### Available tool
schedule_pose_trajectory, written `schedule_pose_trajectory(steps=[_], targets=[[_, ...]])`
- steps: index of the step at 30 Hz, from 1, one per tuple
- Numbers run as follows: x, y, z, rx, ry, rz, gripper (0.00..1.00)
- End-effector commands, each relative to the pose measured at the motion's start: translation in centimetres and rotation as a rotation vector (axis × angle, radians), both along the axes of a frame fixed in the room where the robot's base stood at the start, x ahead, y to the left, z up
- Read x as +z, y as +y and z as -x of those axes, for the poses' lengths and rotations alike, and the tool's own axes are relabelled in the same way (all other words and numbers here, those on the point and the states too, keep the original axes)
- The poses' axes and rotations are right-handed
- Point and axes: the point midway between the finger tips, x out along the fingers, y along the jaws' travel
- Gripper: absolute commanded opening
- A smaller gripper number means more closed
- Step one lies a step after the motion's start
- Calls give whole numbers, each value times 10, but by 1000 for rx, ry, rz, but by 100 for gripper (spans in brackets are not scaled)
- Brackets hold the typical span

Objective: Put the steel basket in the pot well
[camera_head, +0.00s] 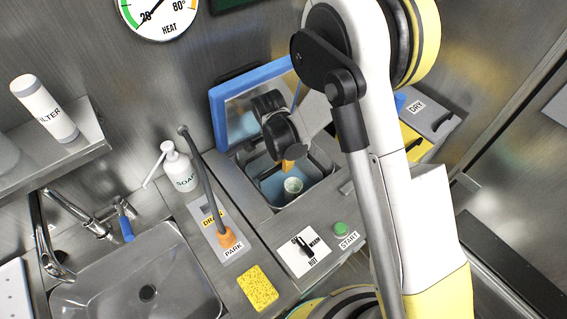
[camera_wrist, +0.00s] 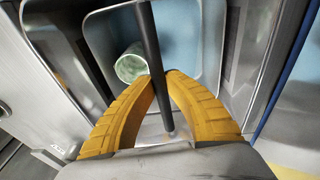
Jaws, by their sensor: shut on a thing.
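My gripper (camera_head: 288,165) is over the open pot well (camera_head: 328,165), with its orange fingers pointing down. In the wrist view, the fingers (camera_wrist: 160,78) are shut on a dark bar (camera_wrist: 149,35), which looks like the handle of the steel basket. The bar crosses above a rounded metal container with a pale blue inside. A pale greenish cup (camera_wrist: 131,64) sits in it, beside the bar, and also shows in the head view (camera_head: 293,186). The basket's body is hard to tell from the well's walls, and its depth is unclear.
The well's blue-edged lid (camera_head: 228,115) stands open behind. A dial panel (camera_head: 305,247) and green button (camera_head: 340,229) are in front.

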Motion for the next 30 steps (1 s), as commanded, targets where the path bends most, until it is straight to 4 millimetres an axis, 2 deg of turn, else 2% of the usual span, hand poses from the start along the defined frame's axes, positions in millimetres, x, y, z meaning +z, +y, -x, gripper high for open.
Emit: schedule_pose_trajectory(steps=[1,2,3,12,17,30], targets=[[1,0,0,0,0,0,0],[1,0,0,0,0,0,19],[1,0,0,0,0,0,32],[1,0,0,0,0,0,32],[13,0,0,0,0,0,32],[108,13,6,1,0,0,32]])
